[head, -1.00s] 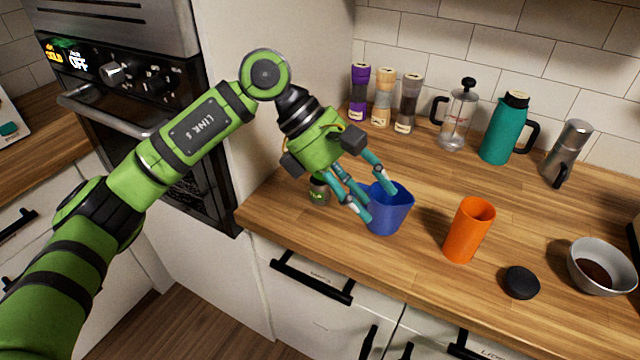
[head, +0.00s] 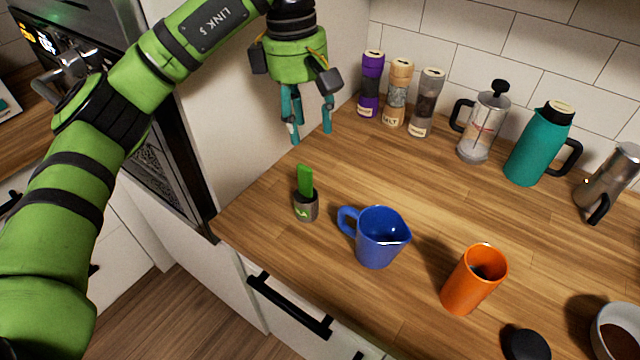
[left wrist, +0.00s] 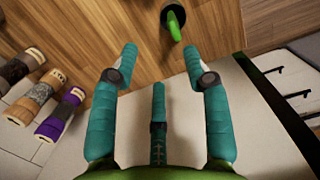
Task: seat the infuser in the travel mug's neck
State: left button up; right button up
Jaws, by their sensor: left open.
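The infuser appears to be the small dark grey piece with an upright green handle (head: 305,183), standing on the counter left of the blue jug. The travel mug appears to be the orange open-topped cylinder (head: 474,282), upright at the counter's front right, dark inside. My left gripper (head: 310,136) is open and empty, pointing down above the counter behind the green-handled piece. In the left wrist view, that piece (left wrist: 174,22) lies beyond the open fingertips (left wrist: 160,55), at the top edge. Nothing is between the fingers. My right gripper is not in view.
A blue jug (head: 378,240) stands between the green-handled piece and the orange mug. A black lid (head: 526,345) lies near the orange mug. Shakers (head: 397,92), a French press (head: 483,125) and a teal flask (head: 540,148) line the back wall. The middle counter is clear.

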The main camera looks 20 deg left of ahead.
aim_at(306, 165)
pick_arm(q)
jog(key=s+f, duration=0.1)
jog(key=f, duration=0.1)
jog(key=shift+s+a+f+p, duration=0.15)
jog(key=shift+s+f+p, duration=0.25)
notch_tip(306, 165, down, 3)
jog(key=shift+f+p, duration=0.1)
jog(key=shift+p, duration=0.35)
jog(key=shift+f, duration=0.25)
grip_shut()
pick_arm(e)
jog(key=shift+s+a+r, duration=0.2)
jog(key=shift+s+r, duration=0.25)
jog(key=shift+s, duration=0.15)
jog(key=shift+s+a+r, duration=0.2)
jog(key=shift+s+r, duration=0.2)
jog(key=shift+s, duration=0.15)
